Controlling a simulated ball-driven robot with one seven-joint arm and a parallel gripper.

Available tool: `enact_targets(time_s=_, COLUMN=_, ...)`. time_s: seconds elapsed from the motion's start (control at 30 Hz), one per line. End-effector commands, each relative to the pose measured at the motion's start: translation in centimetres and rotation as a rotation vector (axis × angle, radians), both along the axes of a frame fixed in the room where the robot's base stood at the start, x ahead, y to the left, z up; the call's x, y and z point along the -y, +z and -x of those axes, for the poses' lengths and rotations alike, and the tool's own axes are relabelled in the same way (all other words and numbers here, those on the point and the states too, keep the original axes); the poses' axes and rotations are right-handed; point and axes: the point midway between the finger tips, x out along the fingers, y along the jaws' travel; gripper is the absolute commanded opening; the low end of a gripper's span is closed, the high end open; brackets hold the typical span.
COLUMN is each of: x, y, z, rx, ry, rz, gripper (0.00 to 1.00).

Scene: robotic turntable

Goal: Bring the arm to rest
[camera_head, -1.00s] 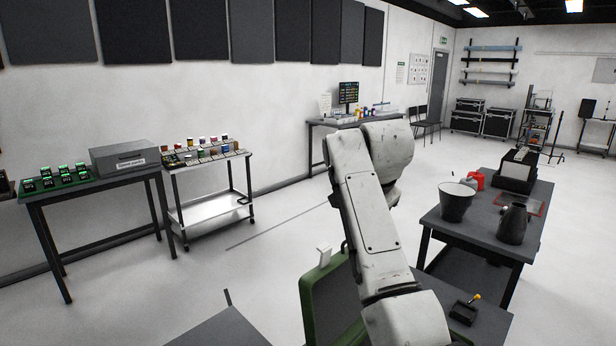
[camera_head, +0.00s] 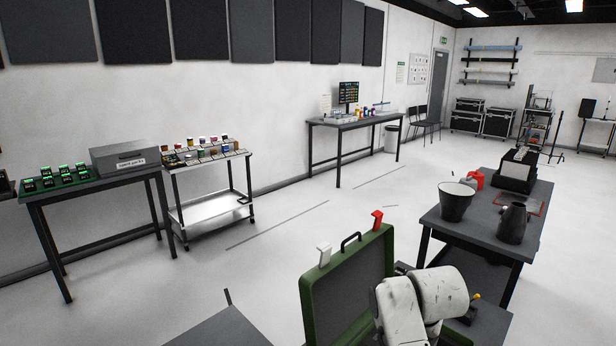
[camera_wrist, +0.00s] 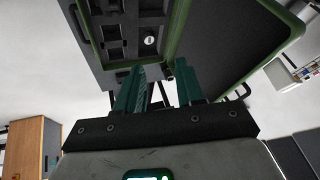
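My gripper (camera_wrist: 160,84) shows in the wrist view with its two teal fingers apart. Nothing shows held between them; the case and dark thin bars behind show through the gap. My pale arm (camera_head: 420,306) is low at the bottom of the head view, beside the open lid of a green case (camera_head: 349,285). The gripper itself is hidden in the head view. The green case (camera_wrist: 178,22) also shows in the wrist view beyond the fingertips, with a dark insert with cutouts and a small round pale piece in it.
The middle floor is open.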

Motion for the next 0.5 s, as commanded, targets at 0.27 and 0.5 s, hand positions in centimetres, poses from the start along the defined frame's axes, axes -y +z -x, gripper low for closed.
enact_targets(time_s=0.27, x=3.4, y=-7.5, z=11.5, rx=-0.031, ry=0.170, rz=0.089, gripper=0.38)
enact_targets(time_s=0.5, x=5.2, y=-10.2, z=21.8, rx=-0.050, ry=0.313, rz=0.157, gripper=0.38)
